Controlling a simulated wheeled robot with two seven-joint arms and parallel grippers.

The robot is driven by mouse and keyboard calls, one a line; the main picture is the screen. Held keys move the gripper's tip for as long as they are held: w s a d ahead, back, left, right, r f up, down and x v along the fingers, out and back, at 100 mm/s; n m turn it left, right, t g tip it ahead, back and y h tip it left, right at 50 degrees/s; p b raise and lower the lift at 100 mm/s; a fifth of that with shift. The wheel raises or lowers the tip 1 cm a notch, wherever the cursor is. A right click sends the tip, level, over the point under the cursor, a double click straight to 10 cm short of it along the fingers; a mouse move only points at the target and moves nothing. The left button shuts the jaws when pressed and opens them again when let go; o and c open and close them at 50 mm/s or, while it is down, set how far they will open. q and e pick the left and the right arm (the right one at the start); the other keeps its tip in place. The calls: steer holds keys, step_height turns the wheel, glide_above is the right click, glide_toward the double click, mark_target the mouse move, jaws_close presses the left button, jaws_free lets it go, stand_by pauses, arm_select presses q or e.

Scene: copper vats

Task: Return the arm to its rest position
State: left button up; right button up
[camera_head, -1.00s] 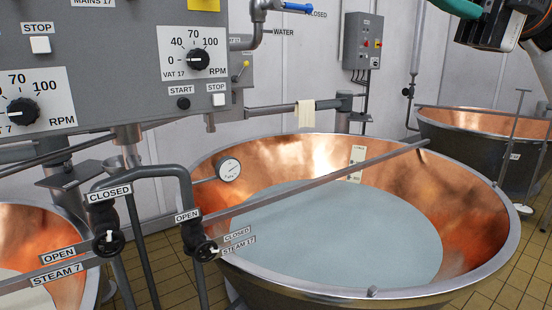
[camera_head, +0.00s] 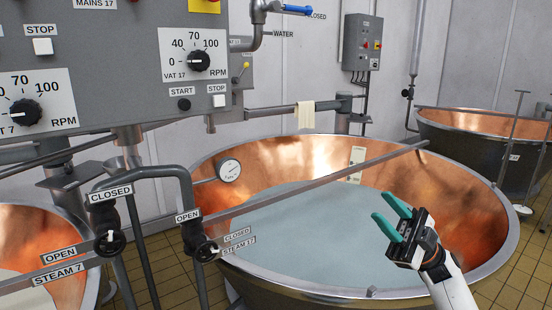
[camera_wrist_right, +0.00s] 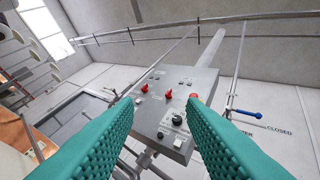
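My right gripper (camera_head: 392,224) shows in the head view at the lower right, above the right part of the large copper vat (camera_head: 468,205) with pale liquid in it. Its two teal fingers are apart, with nothing between them. In the right wrist view the fingers (camera_wrist_right: 150,135) also stand apart, and a grey control panel (camera_wrist_right: 170,110) shows beyond them at a distance. My left gripper is in neither view.
A grey control panel (camera_head: 120,70) with knobs and buttons fills the upper left. Steam valves (camera_head: 205,250) and pipes stand at the front left. A metal bar (camera_head: 320,180) crosses the vat. A second vat (camera_head: 460,150) stands at the back right. A wall box (camera_head: 360,42) hangs behind.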

steer(key=w+d+f+m+t+h, duration=0.65)
steer(key=w+m+t+h, duration=0.3)
steer(key=m+h, duration=0.35)
steer(key=w+d+f+m+t+h, duration=0.5)
steer(key=w+d+m+t+h, duration=0.25)
steer(key=m+t+h, duration=0.5)
steer(key=s+a+f+n+g+h, duration=0.1)
steer(key=s+f+g, duration=0.25)
steer(key=f, duration=1.05)
steer(key=s+f+g+h, duration=0.2)
steer(key=f+g, duration=0.2)
steer(key=f, duration=0.9)
steer(key=s+a+f+g, duration=0.2)
steer(key=s+f+g, duration=0.2)
steer(key=s+f, duration=0.95)
steer(key=s+a+f+g, duration=0.3)
steer(key=s+f, duration=0.8)
steer(key=f, duration=0.5)
steer(key=s+a+f+g, duration=0.1)
steer(key=s+f, duration=0.3)
steer(key=s, duration=0.7)
steer(key=s+a+f+g+y, duration=0.1)
steer(key=s+a+f+g, duration=0.1)
steer(key=s, duration=1)
steer(key=s+a+f+g, duration=0.2)
steer(key=s+f+g, duration=0.2)
steer(key=s, duration=0.8)
steer(key=shift+f, duration=0.9)
